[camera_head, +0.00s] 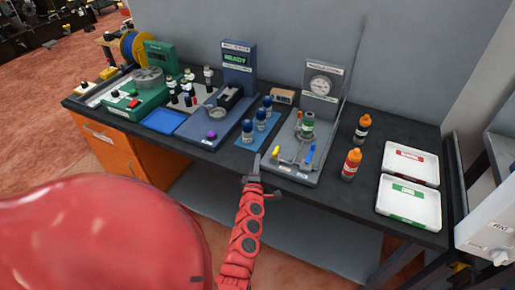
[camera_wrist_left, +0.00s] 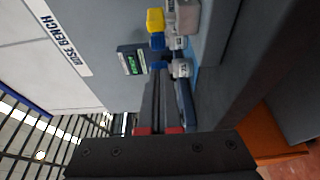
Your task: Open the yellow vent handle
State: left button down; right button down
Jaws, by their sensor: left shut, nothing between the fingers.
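My left gripper (camera_head: 254,166) is shut and empty at the station's front left corner, apart from the yellow handle. In the left wrist view the shut fingers (camera_wrist_left: 163,90) point up the picture. A yellow part (camera_wrist_left: 155,19) and a blue part (camera_wrist_left: 157,40) show beyond the tips; I cannot tell surely that they are the handles. My right gripper is not in view.
Blue-capped vials on a blue mat (camera_head: 228,137) stand left of the station. Two orange-capped bottles (camera_head: 352,162) stand to its right. Red- and green-labelled white trays (camera_head: 408,222) lie at the bench's right end. A green-labelled jar (camera_head: 307,125) is on the station.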

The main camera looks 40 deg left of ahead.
aim_at(276, 151)
pick_arm(q)
jog(key=x, duration=0.3)
jog(key=shift+w, duration=0.3)
jog(key=shift+w+d+p, duration=0.3)
jog(key=shift+d+p, duration=0.05)
jog(key=shift+d, duration=0.2)
jog(key=shift+w+d+p, duration=0.3)
jog(key=shift+d, duration=0.8)
jog(key=shift+d+n+g+y, duration=0.15)
jog(key=shift+n+g+y, duration=0.25)
jog(key=shift+n+y, duration=0.15)
